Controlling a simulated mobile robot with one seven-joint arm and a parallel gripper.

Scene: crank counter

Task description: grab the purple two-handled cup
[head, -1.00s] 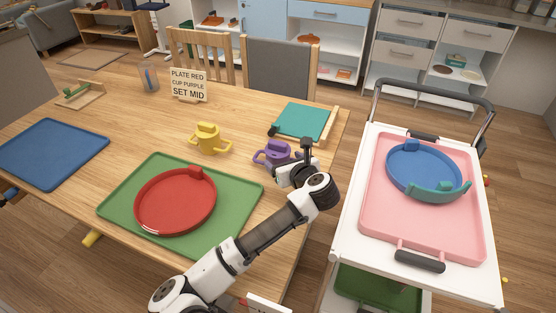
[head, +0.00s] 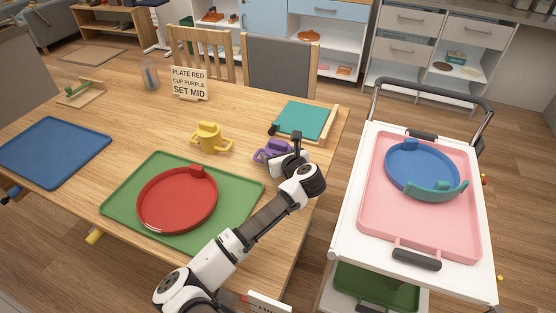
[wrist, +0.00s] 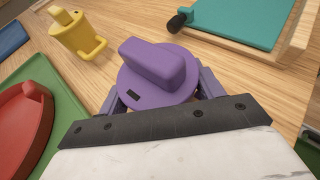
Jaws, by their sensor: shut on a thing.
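The purple two-handled cup (head: 271,151) stands on the wooden table, right of the yellow cup, partly hidden by my arm in the head view. In the wrist view the purple cup (wrist: 158,72) fills the middle, its lid with a raised block facing the camera. My gripper (head: 282,160) is at the cup. In the wrist view my gripper (wrist: 160,105) is shut on the cup, the dark gripper body just below it; the fingertips are mostly hidden. I cannot tell whether the cup is off the table.
A yellow two-handled cup (head: 209,138) stands to the left. A red plate (head: 150,212) lies on a green mat (head: 122,190). A teal board (head: 300,119) is behind the cup. A sign (head: 188,84) reads "PLATE RED CUP PURPLE SET MID". A cart (head: 345,237) stands right of the table.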

